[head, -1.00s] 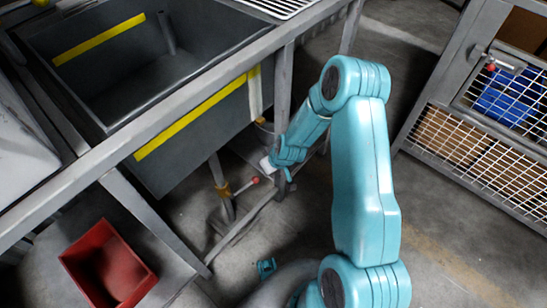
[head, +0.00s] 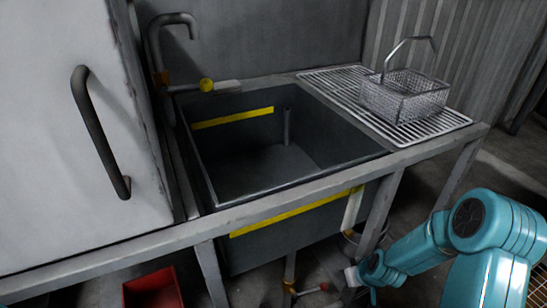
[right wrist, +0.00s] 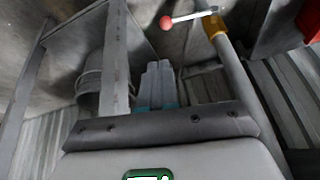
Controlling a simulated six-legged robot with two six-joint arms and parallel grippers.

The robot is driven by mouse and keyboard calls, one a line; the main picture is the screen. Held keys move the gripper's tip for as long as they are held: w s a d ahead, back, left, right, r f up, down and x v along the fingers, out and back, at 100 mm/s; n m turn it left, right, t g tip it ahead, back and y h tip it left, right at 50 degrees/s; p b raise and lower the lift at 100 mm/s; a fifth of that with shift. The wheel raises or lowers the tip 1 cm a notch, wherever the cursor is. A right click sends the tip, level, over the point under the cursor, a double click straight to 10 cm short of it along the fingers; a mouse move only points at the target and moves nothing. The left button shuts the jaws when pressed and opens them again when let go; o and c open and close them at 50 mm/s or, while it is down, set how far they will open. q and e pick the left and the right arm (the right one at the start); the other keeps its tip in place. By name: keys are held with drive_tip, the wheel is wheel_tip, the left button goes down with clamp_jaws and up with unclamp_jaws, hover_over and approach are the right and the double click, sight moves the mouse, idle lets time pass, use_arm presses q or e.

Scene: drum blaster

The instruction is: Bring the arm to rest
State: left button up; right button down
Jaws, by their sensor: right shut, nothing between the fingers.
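My right arm, teal, comes in from the lower right in the head view. Its right gripper (head: 368,280) is low in front of the sink stand, near the drain lever with a red knob (head: 323,287). In the right wrist view the fingers of my right gripper (right wrist: 157,72) are together and empty. There the lever's red knob (right wrist: 166,22) is just beyond the fingertips, apart from them in the picture. My left gripper is not in view.
The sink (head: 260,170) has a steel frame with legs close to the arm. A wire basket (head: 405,97) sits on the drain rack (head: 335,82). A red bin (head: 153,290) is low at left. A bucket (right wrist: 90,85) stands behind a frame leg.

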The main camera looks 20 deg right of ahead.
drive_tip(key=s+a+f+n+g+y, duration=0.1)
drive_tip(key=a+f, duration=0.1)
drive_tip(key=a, duration=0.5)
drive_tip(key=s+a+f+n+g+y, duration=0.1)
drive_tip(key=a+f+n, duration=0.1)
drive_tip(key=a, duration=0.5)
drive_tip(key=s+a+f+m+g+y, duration=0.2)
drive_tip(key=s+a+f+g, duration=0.1)
drive_tip(key=s+a, duration=0.9)
wheel_tip(320, 180, up, 23)
drive_tip(key=m+p, duration=0.1)
drive_tip(key=p, duration=2.1)
drive_tip(key=shift+d+r+m+p, duration=0.2)
drive_tip(key=shift+d+m+p, duration=0.1)
drive_tip(key=shift+p, duration=0.1)
drive_tip(key=shift+r, duration=0.1)
